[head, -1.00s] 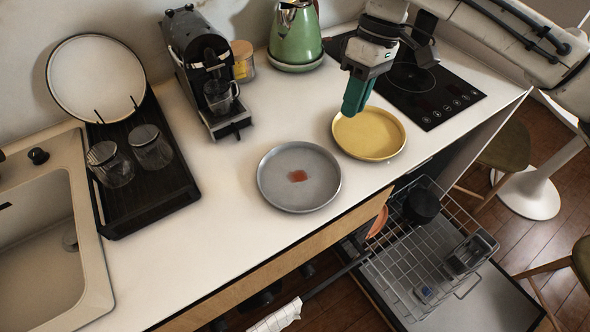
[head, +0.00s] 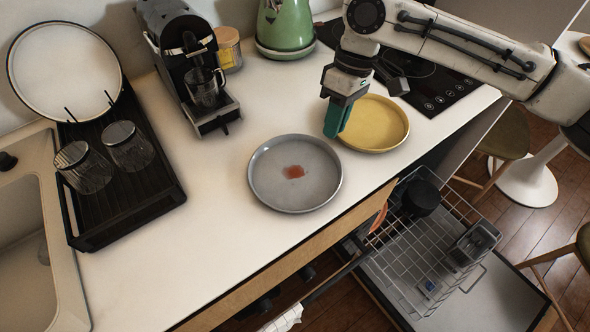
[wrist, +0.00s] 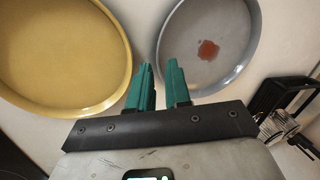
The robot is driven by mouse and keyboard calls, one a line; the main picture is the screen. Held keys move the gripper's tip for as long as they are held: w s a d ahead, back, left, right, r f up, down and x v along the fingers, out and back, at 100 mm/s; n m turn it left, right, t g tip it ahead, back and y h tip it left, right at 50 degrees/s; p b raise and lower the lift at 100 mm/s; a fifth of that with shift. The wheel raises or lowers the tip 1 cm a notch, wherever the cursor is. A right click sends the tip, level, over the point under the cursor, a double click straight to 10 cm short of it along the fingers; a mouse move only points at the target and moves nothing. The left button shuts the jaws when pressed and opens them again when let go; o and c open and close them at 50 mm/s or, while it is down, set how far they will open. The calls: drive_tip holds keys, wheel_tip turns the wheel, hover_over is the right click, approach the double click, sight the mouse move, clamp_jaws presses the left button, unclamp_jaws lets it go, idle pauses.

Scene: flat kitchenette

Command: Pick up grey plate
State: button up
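The grey plate (head: 268,183) lies flat on the white counter near its front edge, with a reddish-brown stain in its middle. My gripper (head: 334,134) is above the counter, by the left rim of the yellow plate and up and right of the grey plate. In the wrist view the two green fingers of my gripper (wrist: 160,78) stand apart with nothing between them. The grey plate (wrist: 230,72) is at the upper right there, its near-left rim just beyond the right finger.
The yellow plate (head: 375,125) sits right of the grey one. A coffee machine (head: 185,60), green kettle (head: 285,25) and black drying tray (head: 150,195) stand behind and left. The dishwasher rack (head: 415,265) is pulled out below the counter front. Counter left of the grey plate is clear.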

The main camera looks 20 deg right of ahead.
sight(328, 154)
drive_tip(key=x, duration=0.5)
drive_tip(key=shift+s, duration=0.2)
drive_tip(key=shift+c, duration=0.3)
drive_tip(key=shift+r, duration=0.1)
clamp_jaws()
